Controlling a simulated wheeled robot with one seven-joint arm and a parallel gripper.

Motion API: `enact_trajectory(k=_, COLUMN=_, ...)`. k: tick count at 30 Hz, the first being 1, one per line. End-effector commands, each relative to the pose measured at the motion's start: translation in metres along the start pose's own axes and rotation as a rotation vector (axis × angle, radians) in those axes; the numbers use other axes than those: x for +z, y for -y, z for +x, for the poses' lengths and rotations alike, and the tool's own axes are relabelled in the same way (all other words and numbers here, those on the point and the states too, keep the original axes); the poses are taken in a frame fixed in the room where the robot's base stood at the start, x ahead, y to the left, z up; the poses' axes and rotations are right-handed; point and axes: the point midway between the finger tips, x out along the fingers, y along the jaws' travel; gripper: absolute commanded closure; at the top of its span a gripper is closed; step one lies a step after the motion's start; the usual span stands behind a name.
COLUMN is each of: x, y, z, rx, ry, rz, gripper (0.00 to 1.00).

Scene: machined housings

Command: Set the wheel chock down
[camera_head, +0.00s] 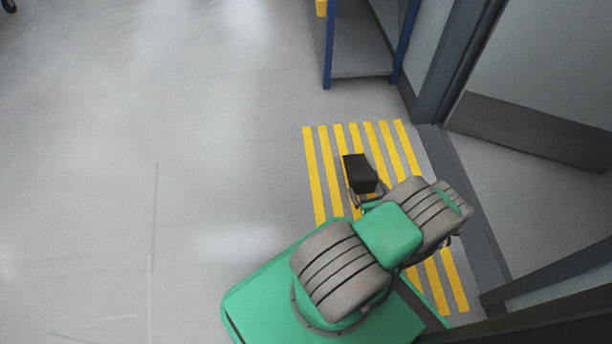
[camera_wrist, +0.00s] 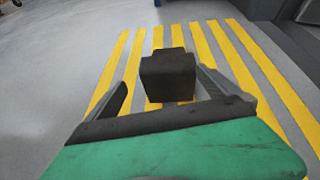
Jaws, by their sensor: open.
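The wheel chock (camera_head: 359,173) is a dark, blocky piece on the yellow-striped floor patch, just beyond the end of my arm. In the wrist view the chock (camera_wrist: 168,76) sits in the middle, with a lower step behind its front block. My gripper (camera_wrist: 165,88) is open, with one finger to the left of the chock and one to the right. There is a visible gap on the left side; the right finger is closer. In the head view my gripper (camera_head: 362,199) is mostly hidden by my arm.
Yellow stripes (camera_head: 327,172) mark the floor in front of a doorway with a grey frame (camera_head: 436,100). A blue-legged shelf (camera_head: 360,73) stands beyond the stripes. A door panel (camera_head: 535,130) is at the right.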

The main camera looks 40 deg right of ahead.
Motion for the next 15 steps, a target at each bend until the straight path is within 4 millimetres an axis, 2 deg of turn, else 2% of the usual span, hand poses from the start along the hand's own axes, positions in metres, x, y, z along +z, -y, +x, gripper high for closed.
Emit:
enact_trajectory(k=1, x=0.025, y=-0.002, z=0.011, rx=0.063, ry=-0.009, rz=-0.111, gripper=0.00)
enact_trajectory(k=2, x=0.040, y=-0.008, z=0.018, rx=0.112, ry=-0.020, rz=-0.191, gripper=0.00)
enact_trajectory(k=4, x=0.086, y=-0.030, z=0.035, rx=0.257, ry=-0.042, rz=-0.433, gripper=0.00)
enact_trajectory(k=6, x=0.136, y=-0.066, z=0.046, rx=0.423, ry=-0.055, rz=-0.712, gripper=0.00)
enact_trajectory(k=8, x=0.177, y=-0.099, z=0.047, rx=0.554, ry=-0.053, rz=-0.945, gripper=0.00)
enact_trajectory(k=9, x=0.203, y=-0.123, z=0.043, rx=0.638, ry=-0.046, rz=-1.096, gripper=0.00)
enact_trajectory(k=11, x=0.240, y=-0.159, z=0.030, rx=0.759, ry=-0.028, rz=-1.319, gripper=0.00)
enact_trajectory(k=12, x=0.264, y=-0.184, z=0.018, rx=0.836, ry=-0.009, rz=-1.465, gripper=0.00)
enact_trajectory(k=14, x=0.296, y=-0.220, z=-0.006, rx=0.944, ry=0.024, rz=-1.677, gripper=0.00)
enact_trajectory(k=15, x=0.315, y=-0.244, z=-0.027, rx=1.012, ry=0.052, rz=-1.816, gripper=0.00)
